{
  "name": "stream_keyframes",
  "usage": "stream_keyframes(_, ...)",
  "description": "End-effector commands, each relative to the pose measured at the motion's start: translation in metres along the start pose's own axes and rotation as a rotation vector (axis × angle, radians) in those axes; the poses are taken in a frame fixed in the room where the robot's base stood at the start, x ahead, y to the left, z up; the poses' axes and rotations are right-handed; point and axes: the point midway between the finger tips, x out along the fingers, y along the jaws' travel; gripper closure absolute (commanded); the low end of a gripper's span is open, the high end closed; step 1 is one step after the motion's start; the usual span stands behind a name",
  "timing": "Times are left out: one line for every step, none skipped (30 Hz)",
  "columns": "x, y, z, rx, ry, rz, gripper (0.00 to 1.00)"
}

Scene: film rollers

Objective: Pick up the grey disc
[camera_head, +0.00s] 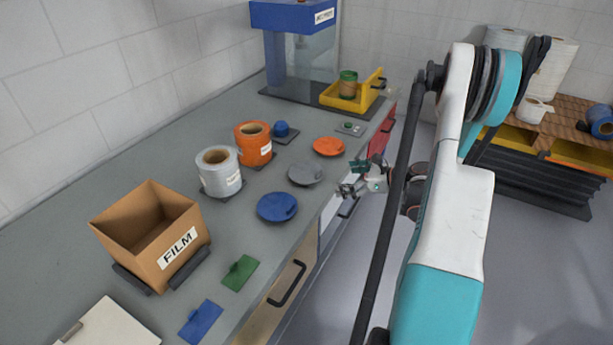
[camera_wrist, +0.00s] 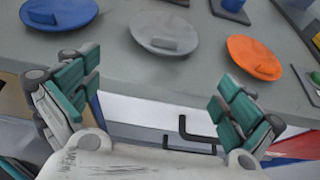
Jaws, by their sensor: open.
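The grey disc (camera_head: 305,173) lies flat on the counter, between the blue disc (camera_head: 277,207) and the orange disc (camera_head: 328,146). In the wrist view the grey disc (camera_wrist: 164,32) is near the top middle, with a small raised block on it. The blue disc (camera_wrist: 58,12) is to its left and the orange disc (camera_wrist: 254,57) to its right. My gripper (camera_head: 354,178) is open and empty, off the counter's front edge and to the right of the grey disc. In the wrist view its two teal-padded fingers (camera_wrist: 155,98) are spread wide, apart from the disc.
The counter (camera_head: 85,213) carries a film box (camera_head: 155,232), a white roll (camera_head: 220,180), an orange roll (camera_head: 253,152), and green and blue plates at the front. A yellow tray (camera_head: 370,93) with a jar stands at the back. Drawer handles (camera_head: 288,284) project below the edge.

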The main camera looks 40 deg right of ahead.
Motion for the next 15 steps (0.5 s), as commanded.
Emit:
stream_keyframes(0.012,0.001,-0.002,-0.001,0.000,0.002,0.00)
stream_keyframes(0.017,0.001,-0.002,-0.001,0.000,0.003,0.00)
stream_keyframes(0.023,0.000,-0.002,-0.001,0.001,0.002,0.00)
stream_keyframes(0.027,0.000,-0.002,-0.001,0.001,0.001,0.00)
stream_keyframes(0.030,0.000,-0.001,-0.001,0.001,0.001,0.00)
stream_keyframes(0.034,0.000,-0.001,-0.001,0.001,0.002,0.00)
stream_keyframes(0.036,0.000,-0.001,-0.001,0.001,0.001,0.00)
stream_keyframes(0.038,0.000,-0.001,-0.001,0.001,0.001,0.00)
stream_keyframes(0.039,0.000,0.000,-0.001,0.001,0.000,0.00)
stream_keyframes(0.040,0.000,0.000,-0.001,0.001,0.000,0.00)
stream_keyframes(0.041,0.000,0.000,-0.001,0.001,-0.001,0.00)
stream_keyframes(0.043,-0.001,0.000,-0.001,0.001,-0.001,0.00)
stream_keyframes(0.045,-0.001,0.001,-0.001,0.001,0.000,0.00)
stream_keyframes(0.047,-0.001,0.001,-0.002,0.001,0.000,0.00)
stream_keyframes(0.051,-0.001,0.001,-0.002,0.002,0.001,0.00)
